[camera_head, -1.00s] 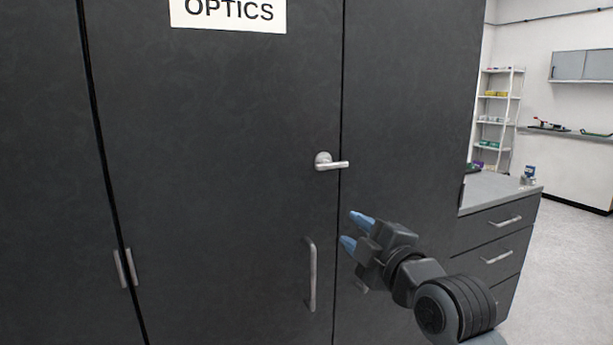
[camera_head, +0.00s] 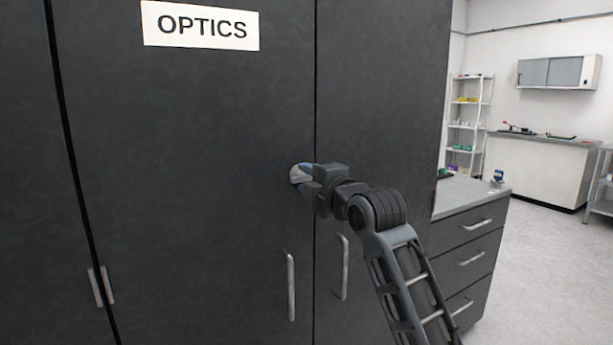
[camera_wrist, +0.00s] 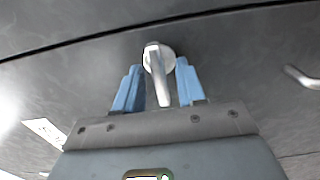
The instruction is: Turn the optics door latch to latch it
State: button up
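The optics door latch is a silver lever on a round base, on the dark cabinet door (camera_head: 200,150) below the white OPTICS sign (camera_head: 200,25). In the head view its round base (camera_head: 297,173) shows just past my fingers, and the rest is hidden by my gripper (camera_head: 306,174). In the wrist view the latch lever (camera_wrist: 159,80) lies between the two blue fingers of my gripper (camera_wrist: 157,88). The fingers are apart, with a visible gap on either side of the lever.
Vertical door handles (camera_head: 291,287) and (camera_head: 342,267) sit below the latch. A drawer unit (camera_head: 470,250) stands to the right of the cabinet, with a white shelf rack (camera_head: 466,120) farther back. Open floor (camera_head: 540,270) lies at the right.

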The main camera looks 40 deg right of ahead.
jog(key=shift+w+d, duration=0.1)
jog(key=shift+w, duration=0.35)
jog(key=shift+c, duration=0.3)
grip_shut()
